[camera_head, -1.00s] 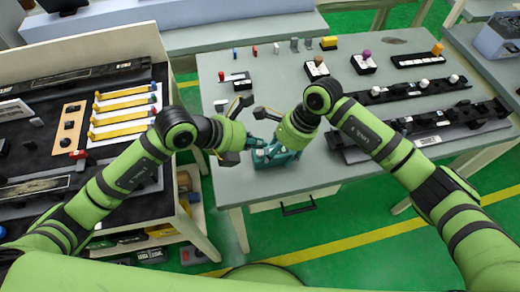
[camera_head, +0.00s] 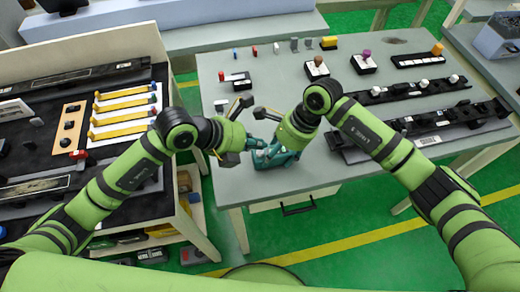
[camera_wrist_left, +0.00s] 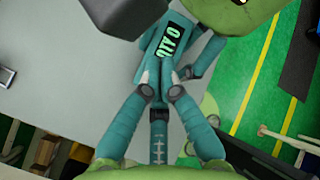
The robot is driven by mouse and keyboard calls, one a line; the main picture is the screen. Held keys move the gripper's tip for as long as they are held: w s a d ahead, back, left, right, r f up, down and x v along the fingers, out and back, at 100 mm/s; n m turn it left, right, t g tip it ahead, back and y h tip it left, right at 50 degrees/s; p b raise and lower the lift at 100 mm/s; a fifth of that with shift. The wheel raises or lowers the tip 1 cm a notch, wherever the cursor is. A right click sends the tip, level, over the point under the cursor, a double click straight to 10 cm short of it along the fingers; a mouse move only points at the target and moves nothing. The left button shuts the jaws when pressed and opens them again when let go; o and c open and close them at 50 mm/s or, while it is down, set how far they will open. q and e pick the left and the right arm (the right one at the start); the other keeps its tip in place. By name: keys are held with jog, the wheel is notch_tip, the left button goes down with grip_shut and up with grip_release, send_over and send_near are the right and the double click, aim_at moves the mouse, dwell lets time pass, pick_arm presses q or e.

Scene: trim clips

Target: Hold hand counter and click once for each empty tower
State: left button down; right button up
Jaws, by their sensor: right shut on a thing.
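The hand counter (camera_wrist_left: 150,52) is a teal body with a black display and green characters in the left wrist view, turned so I cannot read them surely. My right gripper (camera_head: 279,157) is shut on it, low over the table's front edge. In the head view the counter is mostly hidden among the teal fingers. My left gripper (camera_head: 257,144) comes in from the left, close beside the right one. In the left wrist view its teal fingers (camera_wrist_left: 160,88) converge at the counter's near end. I cannot tell whether they touch it or how far they are closed.
The grey table (camera_head: 240,185) holds small bases with coloured knobs, such as a purple one (camera_head: 366,58), and black rails with white knobs (camera_head: 424,84) at right. Small coloured parts stand along the back. A dark workbench (camera_head: 30,165) with yellow strips (camera_head: 122,117) stands left.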

aim_at(257, 152)
pick_arm(q)
jog(key=shift+f, duration=0.1)
dwell(0.4)
jog(key=shift+f, duration=0.35)
jog(key=shift+f, duration=0.45)
dwell(0.7)
jog(key=shift+r, duration=0.9)
jog(key=shift+r, duration=2.5)
